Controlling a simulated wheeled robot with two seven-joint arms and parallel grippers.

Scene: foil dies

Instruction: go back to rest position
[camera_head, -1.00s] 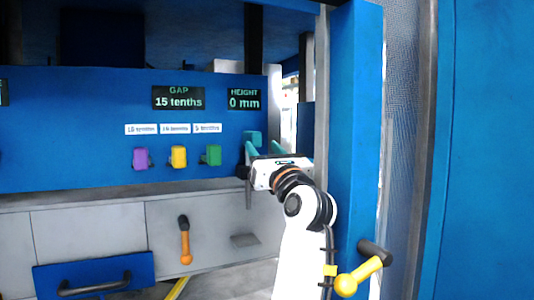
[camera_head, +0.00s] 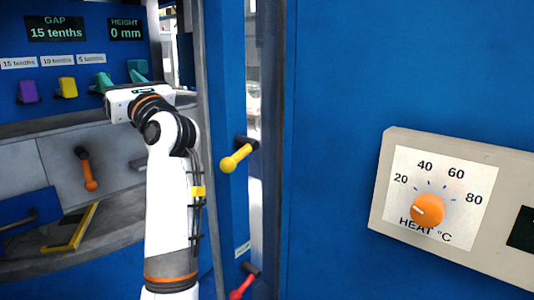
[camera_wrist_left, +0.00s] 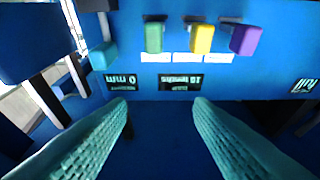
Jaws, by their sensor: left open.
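My left gripper (camera_head: 121,79) is open and empty in front of the blue press panel in the head view. Its teal fingers also show in the left wrist view (camera_wrist_left: 160,115), spread wide with nothing between them. A purple knob (camera_head: 28,91) and a yellow knob (camera_head: 67,87) are to its left on the panel. The green knob (camera_wrist_left: 153,38) shows in the left wrist view, where the panel appears upside down. A teal knob (camera_wrist_left: 103,55) is beside it. My right gripper is not in view.
The gap display (camera_head: 56,29) reads 15 tenths and the height display (camera_head: 125,29) 0 mm. A blue post with a yellow-knobbed lever (camera_head: 236,158) and a red lever (camera_head: 240,288) stands right of my arm. A heat dial (camera_head: 428,210) is on the right wall.

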